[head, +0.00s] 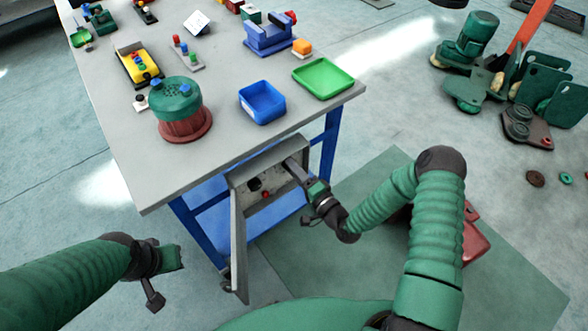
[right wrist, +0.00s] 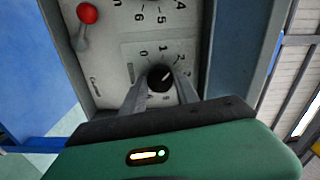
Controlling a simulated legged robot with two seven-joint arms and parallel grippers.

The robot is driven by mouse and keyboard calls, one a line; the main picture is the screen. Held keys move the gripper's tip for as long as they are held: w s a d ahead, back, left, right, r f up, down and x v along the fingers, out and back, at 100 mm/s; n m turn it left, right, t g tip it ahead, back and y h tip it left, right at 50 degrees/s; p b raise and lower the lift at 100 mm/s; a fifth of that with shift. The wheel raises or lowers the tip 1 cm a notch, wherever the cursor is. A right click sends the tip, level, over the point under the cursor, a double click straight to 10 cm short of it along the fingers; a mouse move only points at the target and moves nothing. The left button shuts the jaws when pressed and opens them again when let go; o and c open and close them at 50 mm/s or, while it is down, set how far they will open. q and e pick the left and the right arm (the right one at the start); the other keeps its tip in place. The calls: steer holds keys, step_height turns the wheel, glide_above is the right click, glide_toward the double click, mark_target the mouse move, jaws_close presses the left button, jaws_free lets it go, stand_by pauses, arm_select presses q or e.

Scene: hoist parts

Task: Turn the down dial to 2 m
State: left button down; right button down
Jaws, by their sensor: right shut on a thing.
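The down dial (right wrist: 159,78) is a small black round knob on a pale panel, with 0, 1 and 2 printed around its upper side in the right wrist view. My right gripper (right wrist: 160,88) is shut on it, with one finger on each side. A light mark shows on the knob, but its exact reading is unclear. In the head view my right gripper (head: 297,172) reaches into the open control box (head: 240,182) below the table edge; its fingertips and the dial are hard to make out there. My left gripper (head: 158,275) hangs away from the box at lower left.
A red-knobbed lever (right wrist: 87,14) and part of another numbered scale (right wrist: 150,15) lie above the dial. The box door (head: 239,245) hangs open. The grey tabletop (head: 190,180) above holds blue (head: 262,102) and green (head: 323,78) bins and a green-and-red drum (head: 181,108).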

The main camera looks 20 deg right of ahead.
steer(key=shift+a+r+m, duration=0.1)
steer(key=shift+a+m, duration=0.1)
steer(key=shift+m, duration=0.1)
steer(key=c, duration=1.3)
jaws_free()
steer(key=o, duration=0.4)
steer(key=p+v, duration=0.1)
steer(key=v, duration=1.6)
